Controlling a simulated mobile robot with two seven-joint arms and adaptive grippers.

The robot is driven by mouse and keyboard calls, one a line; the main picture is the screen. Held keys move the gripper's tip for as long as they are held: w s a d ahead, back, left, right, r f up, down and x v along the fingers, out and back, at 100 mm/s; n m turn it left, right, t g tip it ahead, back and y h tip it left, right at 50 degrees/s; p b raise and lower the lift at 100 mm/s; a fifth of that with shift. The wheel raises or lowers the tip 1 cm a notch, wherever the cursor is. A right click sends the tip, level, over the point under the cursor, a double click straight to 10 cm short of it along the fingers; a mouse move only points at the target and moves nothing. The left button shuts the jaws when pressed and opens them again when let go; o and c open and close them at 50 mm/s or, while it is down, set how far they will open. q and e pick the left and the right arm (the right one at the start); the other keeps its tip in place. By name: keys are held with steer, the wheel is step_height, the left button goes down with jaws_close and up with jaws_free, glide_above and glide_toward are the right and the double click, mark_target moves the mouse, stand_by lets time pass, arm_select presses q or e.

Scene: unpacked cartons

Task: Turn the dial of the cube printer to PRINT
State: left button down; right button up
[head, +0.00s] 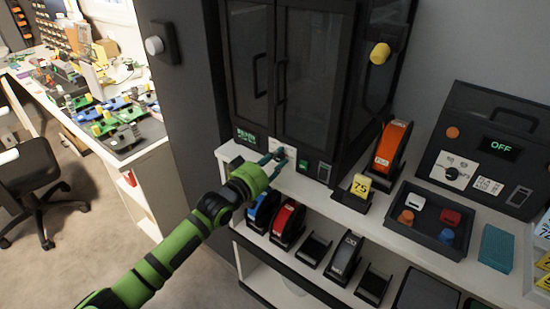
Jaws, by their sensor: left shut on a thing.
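The tall black cabinet with dark glass doors (312,72), which looks like the cube printer, stands on the white shelf top. Its lower front has a small green-lit display (246,137), too small to read surely, and a pale dial plate (291,151). My left gripper (279,156), on a green arm, is at this plate, shut on the dial. The fingers hide most of the dial, so its setting cannot be read. My right gripper is not in view.
A black machine (485,140) with an OFF display and its own knob stands at right. Between are an orange spool (391,148), a yellow 75 tag (360,186) and a black tray (432,222) of small blocks. A cluttered bench (120,150) is at left.

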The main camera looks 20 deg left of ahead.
arm_select(q)
steer(key=shift+r+m, duration=0.1)
steer(key=shift+m, duration=0.9)
steer(key=c, duration=1)
jaws_free()
steer(key=shift+s+a, duration=0.1)
steer(key=shift+s, duration=0.2)
steer(key=v, duration=1.1)
steer(key=shift+s, duration=0.15)
